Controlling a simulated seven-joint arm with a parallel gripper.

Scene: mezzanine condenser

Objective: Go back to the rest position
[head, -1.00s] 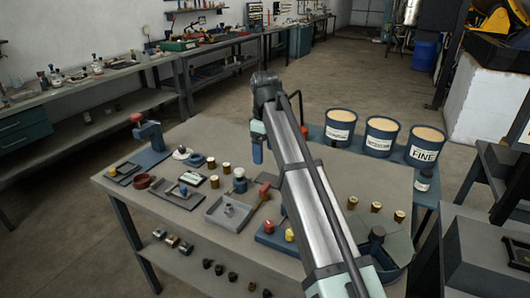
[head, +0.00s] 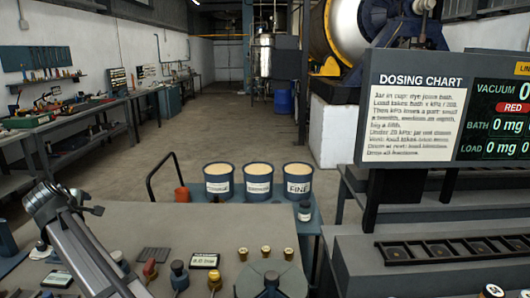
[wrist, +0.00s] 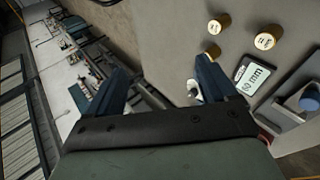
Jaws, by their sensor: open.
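My gripper (wrist: 160,78) is open in the wrist view, with its two blue fingers spread apart and nothing between them. It is tilted above the edge of the grey worktable (wrist: 167,28). Brass-coloured jars (wrist: 266,41) and a small display (wrist: 252,74) lie on the table to the right of the fingers. In the head view my arm rises from the bottom left over the table (head: 215,235); I cannot make out the fingers there.
Three labelled blue tubs (head: 258,182) stand on a cart behind the table. A dosing chart (head: 412,112) and readout screen (head: 503,117) stand at right above a black rack (head: 440,249). Small jars (head: 266,252) stand near the table's right side. Open floor lies beyond.

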